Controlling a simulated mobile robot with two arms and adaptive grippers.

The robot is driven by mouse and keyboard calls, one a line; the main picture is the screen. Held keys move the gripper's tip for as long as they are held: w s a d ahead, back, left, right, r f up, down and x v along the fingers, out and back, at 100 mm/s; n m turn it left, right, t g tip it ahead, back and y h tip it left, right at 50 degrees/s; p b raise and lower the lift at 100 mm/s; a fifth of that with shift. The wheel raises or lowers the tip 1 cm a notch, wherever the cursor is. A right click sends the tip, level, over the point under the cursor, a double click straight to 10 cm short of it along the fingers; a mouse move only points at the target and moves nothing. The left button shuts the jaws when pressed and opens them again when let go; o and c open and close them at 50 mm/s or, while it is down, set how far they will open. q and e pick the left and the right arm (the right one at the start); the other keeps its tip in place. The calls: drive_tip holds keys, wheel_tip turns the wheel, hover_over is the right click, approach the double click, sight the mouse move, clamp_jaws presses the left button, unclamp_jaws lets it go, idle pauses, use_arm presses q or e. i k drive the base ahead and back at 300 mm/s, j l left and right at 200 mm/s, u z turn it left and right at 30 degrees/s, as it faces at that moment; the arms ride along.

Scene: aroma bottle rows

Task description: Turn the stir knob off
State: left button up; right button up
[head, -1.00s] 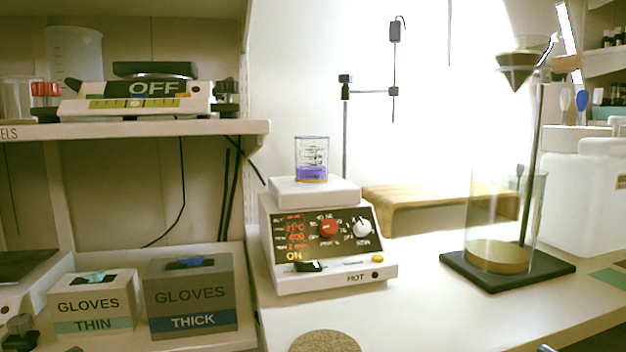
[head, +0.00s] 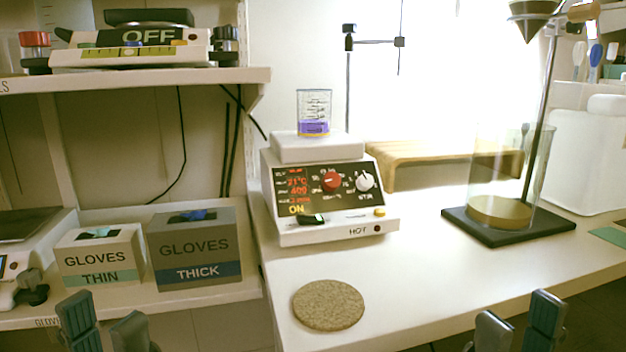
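The hot plate stirrer (head: 325,195) stands on the bench, its display lit and marked ON. Its white stir knob (head: 365,181) is on the right of the front panel, beside the red heat knob (head: 331,182). A beaker with purple liquid (head: 314,114) stands on the plate top. My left gripper (head: 106,325) is at the bottom left, its fingers apart and empty, below the glove boxes. My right gripper (head: 515,325) is at the bottom right, its fingers apart and empty, in front of the bench. Both are well away from the stir knob.
A round cork mat (head: 328,305) lies on the bench in front of the stirrer. A glass cylinder on a black base (head: 508,225) stands to the right. Glove boxes (head: 194,250) sit on the left shelf. The bench front right of the mat is clear.

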sight(365, 181)
drive_tip(key=i+j, duration=0.1)
drive_tip(key=j, duration=0.4)
drive_tip(key=i+j, duration=0.1)
drive_tip(key=j, duration=0.4)
drive_tip(key=i+j+z, duration=0.15)
drive_tip(key=j, duration=0.15)
drive_tip(key=k, duration=0.05)
